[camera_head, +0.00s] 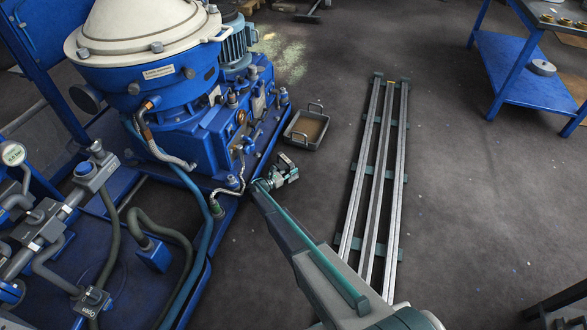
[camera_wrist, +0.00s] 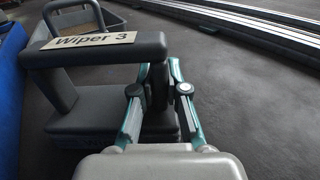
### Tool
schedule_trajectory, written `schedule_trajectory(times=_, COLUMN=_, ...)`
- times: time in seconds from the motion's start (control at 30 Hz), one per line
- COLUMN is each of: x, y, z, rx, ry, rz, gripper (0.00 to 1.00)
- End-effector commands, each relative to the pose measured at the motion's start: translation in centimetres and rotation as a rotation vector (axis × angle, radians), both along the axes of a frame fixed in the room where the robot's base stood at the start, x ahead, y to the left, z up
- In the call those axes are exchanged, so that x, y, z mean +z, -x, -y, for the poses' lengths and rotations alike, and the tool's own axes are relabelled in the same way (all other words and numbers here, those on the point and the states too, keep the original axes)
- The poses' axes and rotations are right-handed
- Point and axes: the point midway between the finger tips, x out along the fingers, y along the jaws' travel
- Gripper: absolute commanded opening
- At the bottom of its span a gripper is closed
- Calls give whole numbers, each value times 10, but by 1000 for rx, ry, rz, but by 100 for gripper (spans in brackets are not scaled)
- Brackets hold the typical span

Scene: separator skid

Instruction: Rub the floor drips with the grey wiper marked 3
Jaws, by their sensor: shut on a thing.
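My gripper (camera_wrist: 160,98) is shut on the upright post of the grey wiper (camera_wrist: 105,122), whose label reads "Wiper 3" (camera_wrist: 92,41). The wiper has a top bar and a thick block below. Its block is close to the floor; I cannot tell whether it touches. In the head view the wiper (camera_head: 287,169) is small at the end of my arm, beside the blue skid and below the tray, with my gripper (camera_head: 275,180) at its left. A pale yellow-green speckled patch (camera_head: 290,60) lies on the floor beyond the tray; I cannot tell whether it is the drips.
A grey tray (camera_head: 306,129) with two handles and a brownish inside stands on the floor by the blue separator skid (camera_head: 190,140). Long metal rails (camera_head: 372,180) lie to the right. A blue table (camera_head: 520,70) stands at upper right. Open floor lies between rails and table.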

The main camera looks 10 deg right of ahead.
Motion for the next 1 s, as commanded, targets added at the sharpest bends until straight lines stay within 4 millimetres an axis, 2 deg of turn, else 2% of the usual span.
schedule_trajectory(times=0.03, x=2, y=-1, z=-12, rx=15, ry=1, rz=2, gripper=0)
schedule_trajectory(times=0.5, x=0, y=28, z=-27, rx=16, ry=4, rz=1, gripper=0)
schedule_trajectory(times=0.77, x=-1, y=34, z=-32, rx=16, ry=4, rz=2, gripper=0)
schedule_trajectory(times=1.0, x=-2, y=50, z=-40, rx=16, ry=4, rz=0, gripper=0)
